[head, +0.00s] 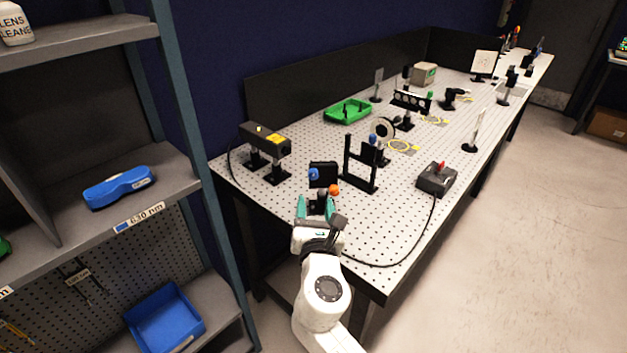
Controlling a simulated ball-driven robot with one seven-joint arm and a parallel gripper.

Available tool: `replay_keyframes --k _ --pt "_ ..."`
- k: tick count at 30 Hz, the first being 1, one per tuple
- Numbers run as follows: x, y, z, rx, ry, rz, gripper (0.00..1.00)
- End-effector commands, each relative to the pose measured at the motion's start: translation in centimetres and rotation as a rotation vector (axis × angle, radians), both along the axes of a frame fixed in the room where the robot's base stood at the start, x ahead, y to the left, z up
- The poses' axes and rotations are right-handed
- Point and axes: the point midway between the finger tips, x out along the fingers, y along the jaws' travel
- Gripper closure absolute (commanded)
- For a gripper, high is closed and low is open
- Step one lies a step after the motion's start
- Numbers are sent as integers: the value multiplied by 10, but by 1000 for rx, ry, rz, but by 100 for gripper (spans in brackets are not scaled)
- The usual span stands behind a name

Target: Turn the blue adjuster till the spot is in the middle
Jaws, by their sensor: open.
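A blue adjuster knob (314,174) sits on a small black mount (325,168) near the front left end of the table. An orange knob (334,190) is on the same mount, lower right. My gripper (316,205), with teal fingers, is open just in front of and below this mount. I see no contact with the blue knob, though the exact gap is hard to judge. Another blue knob (372,139) shows on a taller black frame (360,165) farther right. A pale square screen (486,63) stands at the far end; a spot on it is too small to make out.
A black laser box (265,140) stands left of the mount. A green tray (348,111) lies behind. A control box with a red button (437,178) is at right, its cable along the table's front edge. Shelves (155,190) rise at the left. The front right tabletop is mostly clear.

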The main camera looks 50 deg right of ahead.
Motion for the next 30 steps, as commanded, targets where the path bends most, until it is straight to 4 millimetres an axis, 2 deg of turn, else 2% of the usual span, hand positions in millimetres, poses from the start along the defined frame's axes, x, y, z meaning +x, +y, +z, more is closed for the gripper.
replay_keyframes --k 9,15,28,30 --pt "41 -41 2 4 -3 -5 47" --pt "61 -58 0 6 -3 -4 47" --pt "68 -65 0 7 -3 -3 47" --pt "68 -65 0 7 -3 -3 52"
